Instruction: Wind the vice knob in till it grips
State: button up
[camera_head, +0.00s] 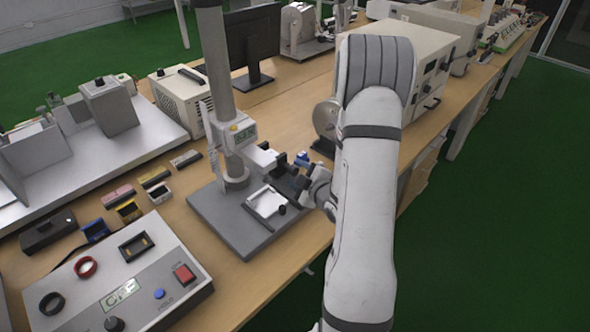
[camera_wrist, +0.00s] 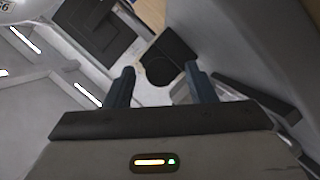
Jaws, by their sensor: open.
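The vice (camera_head: 266,202) is a small white frame on the grey base plate of a column stand in the head view. Its black knob (camera_head: 282,209) sticks out at its near right side. My gripper (camera_head: 290,174) is just above and behind the knob, at the vice's right, apart from it in that view. In the wrist view my gripper (camera_wrist: 158,86) is open, with its two dark fingers spread. A black rounded piece (camera_wrist: 160,70), perhaps the knob, shows beyond and between the fingertips. Nothing is held. Whether a finger touches anything cannot be told.
The stand's column (camera_head: 216,80) with its display head (camera_head: 240,132) rises left of my gripper. A control box (camera_head: 125,280) and several small blocks lie at the left. A large white instrument (camera_head: 425,60) stands behind my arm. The base plate's front (camera_head: 245,240) is clear.

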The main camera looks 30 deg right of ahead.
jog(key=shift+x, duration=1.45)
jog(key=shift+c, duration=0.4)
jog(key=c, duration=0.9)
